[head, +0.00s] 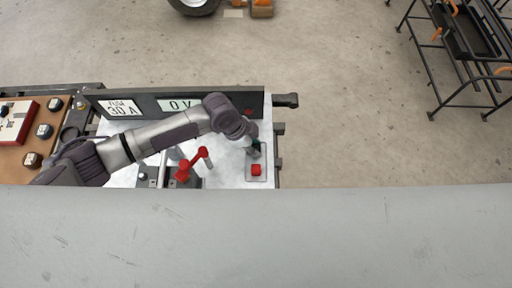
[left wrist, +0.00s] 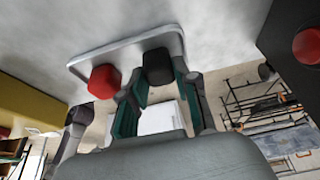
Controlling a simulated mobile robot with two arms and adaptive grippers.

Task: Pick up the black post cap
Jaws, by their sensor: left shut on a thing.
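The black post cap (left wrist: 158,66) is a dark block between the green-lined fingers of my left gripper (left wrist: 161,78) in the left wrist view. The fingers are shut on its sides. In the head view my left gripper (head: 253,147) reaches down over the back of a small pale tray (head: 249,179), and its wrist partly hides the cap. A red cap (head: 256,170) sits on the tray nearer the front; it also shows in the left wrist view (left wrist: 104,81), left of the black one. I cannot tell whether the black cap touches the tray. My right gripper is not in view.
A panel (head: 150,104) with "30 A" and "0 V" displays stands behind the bench top. A red-handled clamp (head: 184,172) stands left of the tray. A wide grey surface (head: 300,235) fills the front. A black rack (head: 465,50) stands far right across open floor.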

